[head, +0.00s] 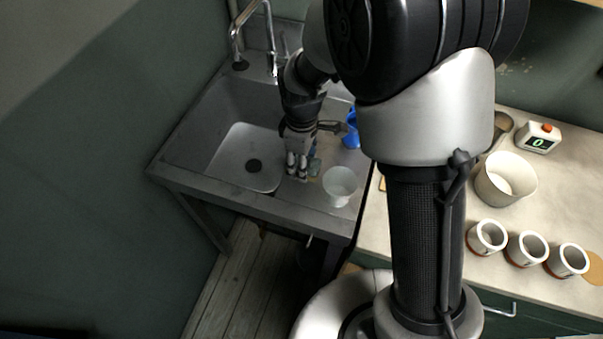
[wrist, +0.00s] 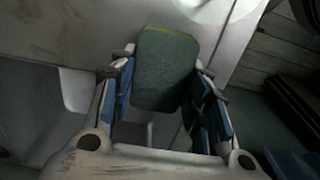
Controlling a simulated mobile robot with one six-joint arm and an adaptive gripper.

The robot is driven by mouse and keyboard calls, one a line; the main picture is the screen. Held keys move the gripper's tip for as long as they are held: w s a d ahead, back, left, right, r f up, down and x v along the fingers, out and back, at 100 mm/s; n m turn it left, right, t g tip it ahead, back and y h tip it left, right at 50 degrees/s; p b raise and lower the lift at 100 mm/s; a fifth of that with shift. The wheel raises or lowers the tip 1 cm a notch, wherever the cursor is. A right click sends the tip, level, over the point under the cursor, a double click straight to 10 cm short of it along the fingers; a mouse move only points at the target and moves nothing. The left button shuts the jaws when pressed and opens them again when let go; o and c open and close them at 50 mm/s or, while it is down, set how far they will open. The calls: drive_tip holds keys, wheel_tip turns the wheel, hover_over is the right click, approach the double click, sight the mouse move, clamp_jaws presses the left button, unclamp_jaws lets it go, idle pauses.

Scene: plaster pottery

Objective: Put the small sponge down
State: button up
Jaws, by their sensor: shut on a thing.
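The small sponge (wrist: 165,70) is a dark green block with a thin yellowish edge. In the wrist view it stands out between the two fingers of my gripper (wrist: 163,84), which is shut on it. In the head view my gripper (head: 298,168) points down over the right part of the metal sink unit (head: 190,150), and a small greenish part of the sponge (head: 314,166) shows at its right. I cannot tell whether the sponge touches the metal surface.
A white cup (head: 340,183) stands just right of my gripper on the sink unit. A blue object (head: 352,130) is behind it. The sink's basin (head: 238,160) is to the left, a tap (head: 270,45) at the back. The right counter holds a white bucket (head: 506,180), several pots and a scale (head: 540,138).

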drive_tip(key=shift+f+b, duration=0.65)
drive_tip(key=shift+f, duration=1.55)
drive_tip(key=shift+f, duration=0.2)
drive_tip(key=o, duration=0.9)
drive_tip(key=shift+o, duration=0.2)
drive_tip(key=shift+r, duration=0.1)
